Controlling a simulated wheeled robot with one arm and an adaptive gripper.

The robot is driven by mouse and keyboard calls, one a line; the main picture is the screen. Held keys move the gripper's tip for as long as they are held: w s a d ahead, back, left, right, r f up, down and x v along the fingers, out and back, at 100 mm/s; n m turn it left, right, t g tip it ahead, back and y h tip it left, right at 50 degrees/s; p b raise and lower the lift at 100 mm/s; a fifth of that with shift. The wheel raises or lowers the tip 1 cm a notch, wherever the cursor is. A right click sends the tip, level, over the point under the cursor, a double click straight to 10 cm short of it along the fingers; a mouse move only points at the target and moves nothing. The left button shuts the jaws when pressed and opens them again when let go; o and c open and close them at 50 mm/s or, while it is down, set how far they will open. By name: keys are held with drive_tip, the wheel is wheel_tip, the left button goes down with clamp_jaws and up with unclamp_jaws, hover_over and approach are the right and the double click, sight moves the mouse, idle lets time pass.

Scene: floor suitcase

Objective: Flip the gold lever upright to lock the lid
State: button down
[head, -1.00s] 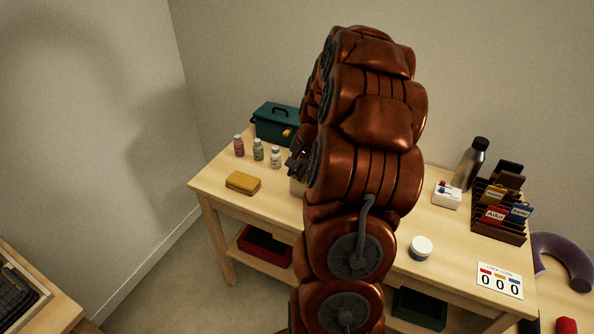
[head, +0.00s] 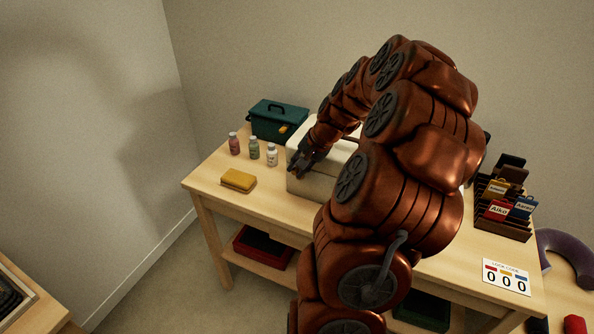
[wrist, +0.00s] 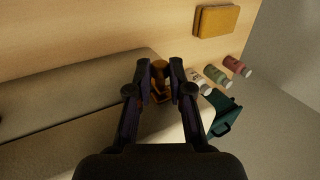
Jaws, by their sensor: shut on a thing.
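A white case (head: 308,186) stands on the wooden table, largely hidden behind my arm in the head view. In the wrist view its pale grey side (wrist: 70,100) runs off to the left. The gold lever (wrist: 159,68) shows between my fingertips in the wrist view, with a gold-brown part below it. My gripper (head: 301,167) is at the near left end of the case, and in the wrist view its two fingers (wrist: 160,76) are shut on the gold lever. The lever's exact tilt is hard to tell.
A green toolbox (head: 276,121) is behind the bottles. A dark card rack (head: 502,224) and a code card (head: 506,278) are at the right.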

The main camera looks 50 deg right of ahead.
drive_tip(key=c, duration=1.1)
unclamp_jaws()
drive_tip(key=shift+o, duration=0.2)
drive_tip(key=v, duration=1.2)
drive_tip(key=shift+a, duration=0.1)
